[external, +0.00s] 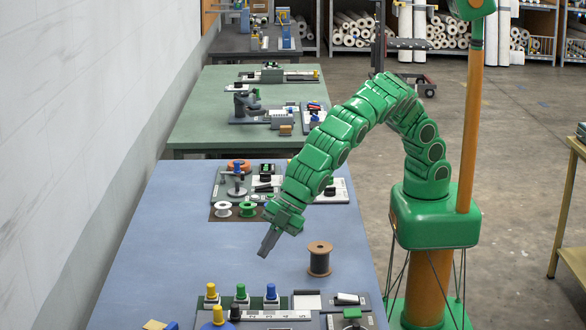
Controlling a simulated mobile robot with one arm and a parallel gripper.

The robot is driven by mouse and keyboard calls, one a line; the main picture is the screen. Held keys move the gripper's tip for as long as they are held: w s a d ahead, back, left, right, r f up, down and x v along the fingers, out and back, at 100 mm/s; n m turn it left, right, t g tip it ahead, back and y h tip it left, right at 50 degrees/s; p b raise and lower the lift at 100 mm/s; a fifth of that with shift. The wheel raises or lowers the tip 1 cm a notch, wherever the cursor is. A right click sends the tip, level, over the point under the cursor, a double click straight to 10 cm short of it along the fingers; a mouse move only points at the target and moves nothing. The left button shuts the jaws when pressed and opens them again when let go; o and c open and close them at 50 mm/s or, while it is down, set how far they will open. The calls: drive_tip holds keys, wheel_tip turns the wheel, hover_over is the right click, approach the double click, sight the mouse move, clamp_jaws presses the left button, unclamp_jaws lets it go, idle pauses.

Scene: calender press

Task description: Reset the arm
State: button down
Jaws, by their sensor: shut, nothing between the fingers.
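My green arm arches up from its base at the right and reaches left over the blue table (165,235). My gripper (264,252) points down over the middle of this table, with its grey fingers shut and nothing held between them. It appears to be above the surface, but I cannot tell the exact height.
A brown spool with dark winding (320,260) stands right of my gripper. Panels with yellow, green and blue knobs (271,292) lie in front. A wall (75,150) runs along the left.

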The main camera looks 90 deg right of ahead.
drive_tip(key=w+d+r+m+h, duration=0.1)
drive_tip(key=w+d+r+m, duration=0.15)
drive_tip(key=d, duration=0.65)
drive_tip(key=w+d+r+m+h, duration=0.2)
drive_tip(key=w+d+r, duration=0.15)
drive_tip(key=d, duration=0.55)
drive_tip(key=w+d+r+m+h, duration=0.1)
drive_tip(key=w+d+r+m, duration=0.15)
drive_tip(key=d, duration=0.65)
drive_tip(key=s+d+r+m+g+h, duration=0.1)
drive_tip(key=s+d+r+m, duration=0.1)
drive_tip(key=d, duration=0.9)
drive_tip(key=s+d+r+m+g, duration=0.1)
drive_tip(key=s+d+m, duration=0.15)
drive_tip(key=d, duration=0.85)
drive_tip(key=s+d+m+g, duration=0.3)
drive_tip(key=s+d+m, duration=0.1)
drive_tip(key=s+d, duration=1.15)
drive_tip(key=s+d+f+g, duration=0.1)
drive_tip(key=s+f, duration=0.1)
drive_tip(key=s, duration=1.1)
drive_tip(key=s+f+g+y, duration=0.1)
drive_tip(key=s+f+g, duration=0.1)
drive_tip(key=s, duration=1)
drive_tip(key=shift+s+d+f, duration=0.35)
drive_tip(key=shift+s+f, duration=0.05)
drive_tip(key=shift+f, duration=0.15)
drive_tip(key=shift+w, duration=0.1)
